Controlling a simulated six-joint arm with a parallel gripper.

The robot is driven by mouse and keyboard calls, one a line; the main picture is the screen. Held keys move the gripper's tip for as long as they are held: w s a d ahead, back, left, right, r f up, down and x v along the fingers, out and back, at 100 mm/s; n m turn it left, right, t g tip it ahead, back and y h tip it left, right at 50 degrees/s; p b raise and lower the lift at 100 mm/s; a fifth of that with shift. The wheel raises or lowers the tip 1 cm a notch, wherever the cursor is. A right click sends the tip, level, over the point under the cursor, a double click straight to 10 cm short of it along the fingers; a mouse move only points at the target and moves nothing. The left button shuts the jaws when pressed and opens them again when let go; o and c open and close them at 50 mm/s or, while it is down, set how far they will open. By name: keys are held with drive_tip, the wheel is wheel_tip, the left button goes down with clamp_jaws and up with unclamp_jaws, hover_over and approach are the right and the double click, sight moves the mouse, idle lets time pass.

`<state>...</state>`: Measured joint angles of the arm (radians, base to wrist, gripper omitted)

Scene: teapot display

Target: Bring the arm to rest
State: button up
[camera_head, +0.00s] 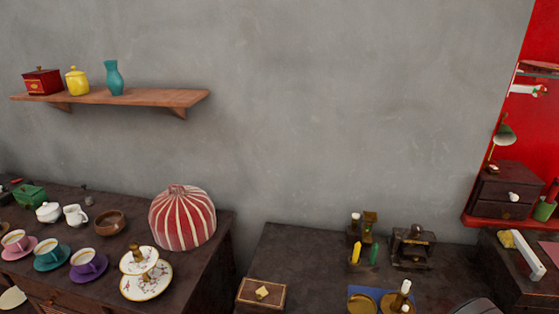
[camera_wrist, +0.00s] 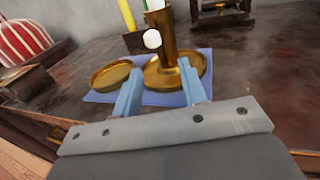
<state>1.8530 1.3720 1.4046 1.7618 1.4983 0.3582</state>
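My gripper (camera_wrist: 160,70) shows in the wrist view with its two pale blue fingers spread apart and nothing held between them. Beyond the fingertips stand a round brass dish (camera_wrist: 109,75) and a brass holder with an upright tube (camera_wrist: 165,40) on a blue mat (camera_wrist: 144,98). The fingers overlap the mat in the picture; I cannot tell how far above it they are. In the head view the brass dish (camera_head: 361,303) and brass holder (camera_head: 397,302) are at the bottom edge. My gripper cannot be made out clearly there.
The red-and-white striped tea cosy (camera_head: 182,219), cups and a two-tier stand (camera_head: 146,286) fill the left cabinet. A small wooden box (camera_head: 262,293), yellow (camera_head: 356,253) and green candles (camera_head: 374,254) and a dark device (camera_head: 413,246) stand on the right table. The wall shelf (camera_head: 150,97) holds three pots.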

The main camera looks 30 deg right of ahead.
drive_tip(key=v, duration=1.6)
drive_tip(key=w+a+r+n+y, duration=0.3)
drive_tip(key=w+r+n+y, duration=0.1)
drive_tip(key=w, duration=0.4)
drive_tip(key=w+a+r+n+g+y, duration=0.1)
drive_tip(key=w+a+r+n+y, duration=0.2)
drive_tip(key=w+r, duration=0.3)
drive_tip(key=shift+w+r+n+g+y, duration=0.35)
drive_tip(key=shift+w+n+y, duration=0.55)
drive_tip(key=shift+w, duration=0.7)
drive_tip(key=o, duration=1.3)
drive_tip(key=shift+o, duration=0.2)
drive_tip(key=s+a+f+m+g+h, duration=0.1)
drive_tip(key=s+a+f+m+h, duration=0.3)
drive_tip(key=s, duration=0.3)
drive_tip(key=s+a+f+m+h, duration=0.1)
drive_tip(key=s+m+h, duration=0.35)
drive_tip(key=s, duration=0.25)
drive_tip(key=s+a+f+m+g+h, duration=0.1)
drive_tip(key=s+a+f+m+h, duration=0.3)
drive_tip(key=s, duration=0.3)
drive_tip(key=w+d+r+h, duration=0.1)
drive_tip(key=w+d, duration=0.5)
drive_tip(key=d, duration=0.2)
drive_tip(key=shift+w, duration=0.25)
drive_tip(key=shift+s+a+r, duration=0.1)
drive_tip(key=shift+s+r, duration=0.05)
